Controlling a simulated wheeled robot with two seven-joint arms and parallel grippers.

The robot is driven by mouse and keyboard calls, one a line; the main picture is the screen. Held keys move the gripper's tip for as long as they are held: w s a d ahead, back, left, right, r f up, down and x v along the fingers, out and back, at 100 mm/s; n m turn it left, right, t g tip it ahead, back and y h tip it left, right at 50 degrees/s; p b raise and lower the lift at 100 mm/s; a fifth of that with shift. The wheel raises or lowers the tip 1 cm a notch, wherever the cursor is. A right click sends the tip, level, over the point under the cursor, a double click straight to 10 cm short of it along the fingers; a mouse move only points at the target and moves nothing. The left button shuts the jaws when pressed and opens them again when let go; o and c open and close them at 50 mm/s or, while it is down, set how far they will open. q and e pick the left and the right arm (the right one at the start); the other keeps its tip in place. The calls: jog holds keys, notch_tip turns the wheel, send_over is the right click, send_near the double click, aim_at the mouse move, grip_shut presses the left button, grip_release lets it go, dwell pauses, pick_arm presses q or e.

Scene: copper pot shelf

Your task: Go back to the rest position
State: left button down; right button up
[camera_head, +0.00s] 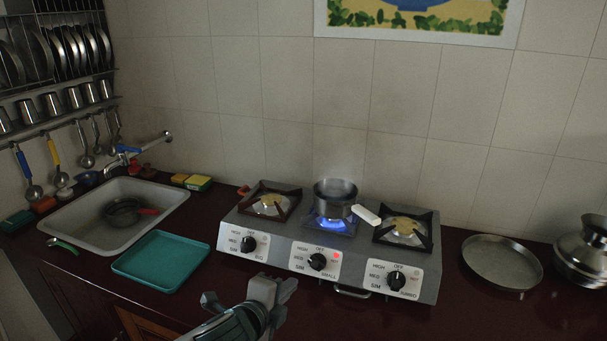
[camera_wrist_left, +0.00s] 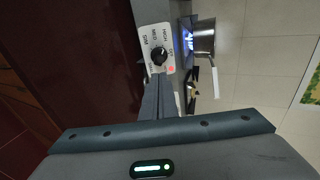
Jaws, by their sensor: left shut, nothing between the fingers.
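My left gripper (camera_head: 279,288) is low in the head view, in front of the stove's left half and apart from it. In the left wrist view its fingers (camera_wrist_left: 166,82) are together with nothing between them, and they point toward the middle knob. My right gripper is in neither view.
The three-burner stove (camera_head: 275,239) has a steel pot (camera_head: 334,199) with a white handle over a blue flame on its middle burner. A red light shows beside the middle knob (camera_head: 317,262). A teal tray (camera_head: 160,262) and a sink (camera_head: 62,226) lie left. A round steel plate (camera_head: 502,262) and metal pot (camera_head: 588,254) stand right.

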pick_arm(q)
jog(key=s+a+f+n, duration=0.1)
jog(key=s+f+n, duration=0.1)
jog(key=s+f+n+g, duration=0.1)
jog(key=s+f+n, duration=0.1)
jog(key=s, duration=0.1)
jog(key=s+a+f+n+g+y, duration=0.1)
jog(key=s+f+n, duration=0.1)
jog(key=f, duration=0.1)
jog(key=shift+s+a+f, duration=0.1)
jog(key=shift+s+a, duration=0.15)
jog(key=shift+a, duration=0.05)
jog(key=s+a+f+n+g+y, duration=0.1)
jog(key=s+a+f+n+g, duration=0.1)
jog(key=s+a+f+n, duration=0.5)
jog(key=s+a+f+n+g+y, duration=0.2)
jog(key=s+a+f+n, duration=0.1)
jog(key=s, duration=0.9)
jog(key=s+a+f+n+g+y, duration=0.1)
jog(key=s+a+f+n+g, duration=0.3)
jog(key=s, duration=0.5)
notch_tip(320, 180, down, 31)
jog(key=s+a, duration=0.1)
jog(key=s, duration=0.1)
jog(key=s+a+f+g, duration=0.1)
jog(key=s+a+f, duration=0.2)
jog(key=s+f, duration=1.3)
jog(key=shift+s+f+b, duration=0.4)
jog(key=shift+s+b, duration=0.05)
jog(key=shift+s, duration=0.4)
